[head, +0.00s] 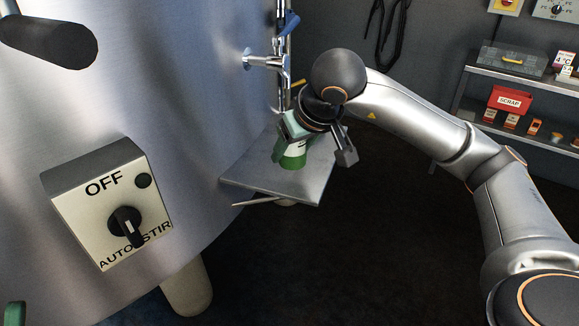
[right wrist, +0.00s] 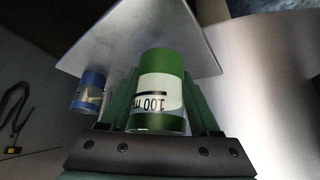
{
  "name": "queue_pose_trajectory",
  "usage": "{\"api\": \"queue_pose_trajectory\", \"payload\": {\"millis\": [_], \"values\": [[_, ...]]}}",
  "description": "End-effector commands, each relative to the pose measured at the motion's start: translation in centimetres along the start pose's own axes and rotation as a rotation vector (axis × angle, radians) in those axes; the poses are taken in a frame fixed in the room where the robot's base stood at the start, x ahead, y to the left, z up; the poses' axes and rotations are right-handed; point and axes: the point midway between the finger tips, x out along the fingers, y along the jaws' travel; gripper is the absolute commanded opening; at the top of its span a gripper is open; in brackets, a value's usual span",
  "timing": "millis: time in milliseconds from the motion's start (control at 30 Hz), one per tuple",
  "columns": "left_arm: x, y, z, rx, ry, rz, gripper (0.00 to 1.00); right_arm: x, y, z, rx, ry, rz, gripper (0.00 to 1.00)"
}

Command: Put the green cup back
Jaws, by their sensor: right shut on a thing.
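The green cup (head: 291,160) is at a small metal shelf (head: 268,184) on the side of the steel tank. In the right wrist view the green cup (right wrist: 162,62) shows its pale label with "100 m" upside down. My right gripper (head: 294,131) is shut on the cup, with a green finger (right wrist: 122,106) on either side of it. The cup shows against the shelf plate (right wrist: 135,30); I cannot tell whether its base touches the plate. The arm hides part of the cup in the head view.
A tap (head: 277,63) juts from the tank just behind the shelf. A blue, labelled container (right wrist: 89,91) is beside the cup in the right wrist view. A switch box (head: 112,203) sits on the tank. Racks with a red scrap bin (head: 508,101) stand at right.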

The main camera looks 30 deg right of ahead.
Motion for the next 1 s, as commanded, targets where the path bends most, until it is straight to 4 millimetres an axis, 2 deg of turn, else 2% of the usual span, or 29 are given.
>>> {"api": "queue_pose_trajectory", "payload": {"millis": [200, 400, 833, 867, 1000], "values": [[-0.3, 0.2, 0.3, -0.006, -0.002, 0.000, 0.50, 1.6, -0.3, -0.1, 0.001, -0.001, -0.001, 0.00], [-1.0, 0.5, 1.0, -0.018, -0.005, -0.001, 0.50, 3.9, -0.2, 1.5, 0.001, -0.001, 0.002, 0.00], [-1.1, 0.7, 1.1, -0.025, 0.000, 0.002, 0.50, 4.3, -0.3, 1.7, 0.001, 0.001, 0.000, 0.00], [-1.0, 0.7, 1.0, -0.025, -0.001, 0.002, 0.50, 4.2, -0.3, 1.7, 0.001, 0.000, 0.000, 0.66], [-1.0, 0.7, 1.0, -0.026, -0.001, 0.002, 0.50, 4.2, -0.3, 1.7, 0.001, 0.000, 0.000, 0.82]]}}
